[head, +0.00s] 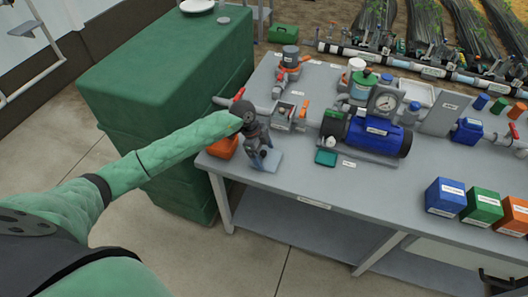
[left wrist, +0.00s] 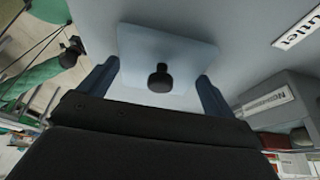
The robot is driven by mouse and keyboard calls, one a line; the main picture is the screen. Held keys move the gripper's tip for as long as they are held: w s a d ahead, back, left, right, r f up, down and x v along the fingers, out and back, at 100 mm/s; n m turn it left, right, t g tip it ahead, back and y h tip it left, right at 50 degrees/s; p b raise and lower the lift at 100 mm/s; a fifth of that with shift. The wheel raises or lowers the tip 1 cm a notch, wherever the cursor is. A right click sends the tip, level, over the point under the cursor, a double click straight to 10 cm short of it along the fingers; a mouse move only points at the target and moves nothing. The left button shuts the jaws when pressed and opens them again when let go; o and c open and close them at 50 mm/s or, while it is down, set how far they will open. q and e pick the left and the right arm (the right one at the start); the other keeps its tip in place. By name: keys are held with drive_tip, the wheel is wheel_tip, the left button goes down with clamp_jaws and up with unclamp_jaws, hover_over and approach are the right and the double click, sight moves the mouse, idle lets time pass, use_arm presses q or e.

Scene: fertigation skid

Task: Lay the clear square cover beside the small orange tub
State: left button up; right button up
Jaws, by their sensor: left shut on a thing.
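The clear square cover (head: 273,163) is a pale bluish plate at the left end of the grey bench. In the left wrist view the cover (left wrist: 190,50) has a black knob (left wrist: 160,78) in its middle. My left gripper (head: 262,155) points down over the cover, with its two fingers on either side of the knob, shut on the cover. I cannot tell whether the cover touches the bench top. The small orange tub (head: 222,148) stands just left of the gripper at the bench's left edge, partly hidden by my arm. My right gripper is not in view.
A valve assembly (head: 283,116) and a blue pump (head: 365,134) stand behind and to the right. Blue (head: 445,197), green (head: 482,206) and orange boxes stand at the right. The bench's front middle (head: 370,185) is clear.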

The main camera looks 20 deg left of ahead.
use_arm(q)
drive_tip(key=shift+f, duration=0.15)
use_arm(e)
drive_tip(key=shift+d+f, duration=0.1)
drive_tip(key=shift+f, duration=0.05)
use_arm(q)
drive_tip(key=shift+f, duration=0.1)
drive_tip(key=o, duration=0.7)
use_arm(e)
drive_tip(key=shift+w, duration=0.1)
use_arm(q)
drive_tip(key=shift+o, duration=0.2)
drive_tip(key=shift+a+r, duration=0.15)
drive_tip(key=shift+r, duration=0.25)
drive_tip(key=b+v, duration=0.3)
drive_tip(key=v, duration=0.8)
drive_tip(key=shift+r+b, duration=0.2)
drive_tip(key=shift+b, duration=0.2)
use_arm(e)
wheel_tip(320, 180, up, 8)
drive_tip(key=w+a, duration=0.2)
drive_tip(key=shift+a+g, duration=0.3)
